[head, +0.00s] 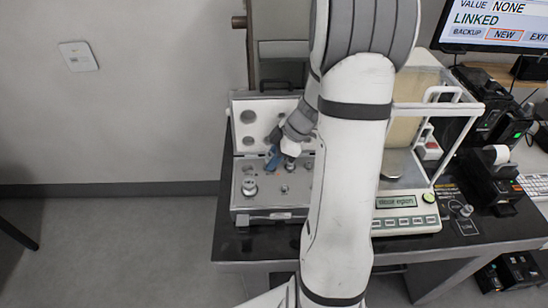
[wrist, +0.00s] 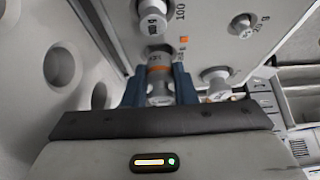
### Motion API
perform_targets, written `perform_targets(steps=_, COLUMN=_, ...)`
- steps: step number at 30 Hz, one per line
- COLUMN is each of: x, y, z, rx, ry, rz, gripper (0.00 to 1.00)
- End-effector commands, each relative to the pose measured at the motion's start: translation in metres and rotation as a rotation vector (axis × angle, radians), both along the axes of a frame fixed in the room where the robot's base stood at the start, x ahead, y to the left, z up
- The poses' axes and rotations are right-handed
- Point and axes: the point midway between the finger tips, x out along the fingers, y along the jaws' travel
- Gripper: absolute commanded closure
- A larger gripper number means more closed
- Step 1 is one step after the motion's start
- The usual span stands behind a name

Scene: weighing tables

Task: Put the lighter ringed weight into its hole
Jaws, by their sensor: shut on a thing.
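My gripper (wrist: 160,88) is shut on a small metal weight with an orange ring (wrist: 158,72), held between its blue fingers in the wrist view. The weight's far end is close to a round hole (wrist: 152,50) in the grey weight case (wrist: 120,35); I cannot tell whether it has entered. A small orange square marks the case beside it. In the head view my gripper (head: 273,158) is over the open case (head: 240,208). I cannot make out a second ringed weight.
Other weights stand in the case, a large one (head: 249,187) and a small one (head: 284,189) among them. The case's lid (head: 265,106) stands open behind. A balance (head: 405,222) with a glass shield stands to the right on the dark table (head: 240,246).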

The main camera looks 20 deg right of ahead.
Motion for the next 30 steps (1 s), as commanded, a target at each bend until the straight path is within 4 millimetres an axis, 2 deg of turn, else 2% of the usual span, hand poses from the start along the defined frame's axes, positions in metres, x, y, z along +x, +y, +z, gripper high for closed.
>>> perform_targets(steps=11, x=0.0001, y=-0.0004, z=-0.0105, rx=0.000, ry=-0.001, rz=0.000, gripper=1.00)
perform_targets(steps=12, x=0.0001, y=-0.0004, z=-0.0095, rx=0.000, ry=-0.001, rz=0.000, gripper=0.74)
perform_targets(steps=18, x=-0.0001, y=-0.0004, z=-0.0091, rx=0.000, ry=-0.001, rz=0.000, gripper=0.57)
perform_targets(steps=21, x=-0.0002, y=-0.0004, z=-0.0092, rx=0.000, ry=0.000, rz=0.000, gripper=0.50)
perform_targets(steps=30, x=-0.0003, y=-0.0017, z=-0.0075, rx=-0.001, ry=-0.002, rz=-0.001, gripper=0.50)
